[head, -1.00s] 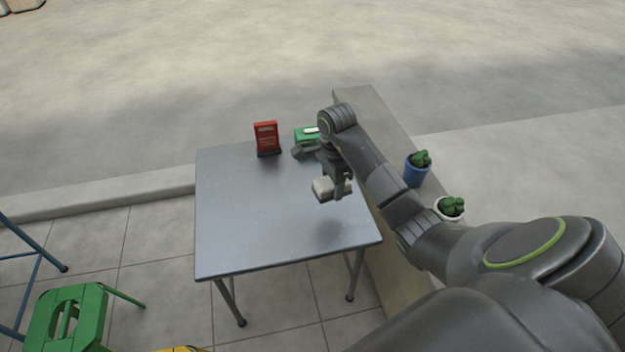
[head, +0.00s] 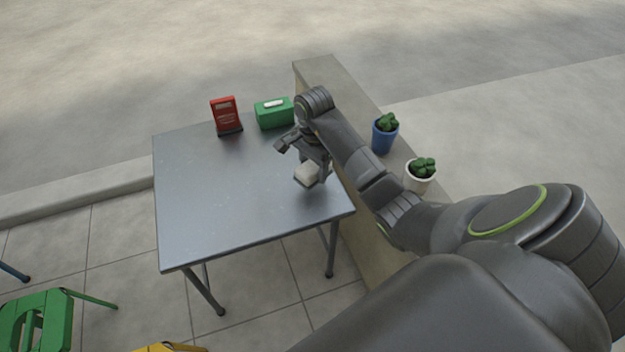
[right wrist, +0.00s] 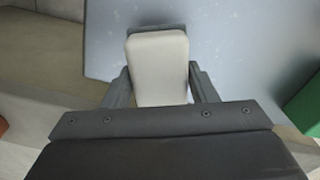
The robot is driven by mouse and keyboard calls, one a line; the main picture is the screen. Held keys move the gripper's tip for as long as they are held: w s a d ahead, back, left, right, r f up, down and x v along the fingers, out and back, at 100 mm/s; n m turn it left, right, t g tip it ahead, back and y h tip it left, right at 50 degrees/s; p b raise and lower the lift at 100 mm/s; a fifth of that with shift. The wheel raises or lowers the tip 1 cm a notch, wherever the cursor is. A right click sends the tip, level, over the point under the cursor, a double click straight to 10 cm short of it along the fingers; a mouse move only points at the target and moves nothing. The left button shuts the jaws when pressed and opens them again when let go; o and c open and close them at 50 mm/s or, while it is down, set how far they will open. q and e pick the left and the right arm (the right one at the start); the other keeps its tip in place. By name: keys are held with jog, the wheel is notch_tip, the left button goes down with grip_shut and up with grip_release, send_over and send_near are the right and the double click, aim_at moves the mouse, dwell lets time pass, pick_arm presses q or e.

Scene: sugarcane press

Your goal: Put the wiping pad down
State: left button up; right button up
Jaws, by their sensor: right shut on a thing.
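The wiping pad (head: 306,175) is a small pale block, held above the right part of the grey metal table (head: 215,215). It also shows in the right wrist view (right wrist: 158,68), gripped between two dark fingers. My right gripper (head: 312,165) is shut on the pad. A shadow lies on the table below it, and I cannot tell exactly how high the pad is. My left gripper is not in view.
A red stand (head: 226,115) and a green box (head: 273,113) stand at the table's back edge. A low wall with a blue-potted cactus (head: 384,133) and a white-potted cactus (head: 420,175) runs along the right side. The table's left and middle are clear.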

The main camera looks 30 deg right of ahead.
aim_at(313, 179)
notch_tip(313, 179, down, 4)
jog(key=shift+f+b, duration=0.15)
jog(key=shift+b, duration=0.25)
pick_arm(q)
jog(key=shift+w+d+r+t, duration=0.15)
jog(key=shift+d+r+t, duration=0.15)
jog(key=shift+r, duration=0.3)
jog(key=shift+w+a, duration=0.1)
pick_arm(e)
jog(key=shift+f, duration=0.1)
jog(key=o, duration=0.9)
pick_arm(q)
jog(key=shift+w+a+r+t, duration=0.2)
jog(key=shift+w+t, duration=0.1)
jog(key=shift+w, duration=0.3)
pick_arm(e)
jog(key=shift+o, duration=0.2)
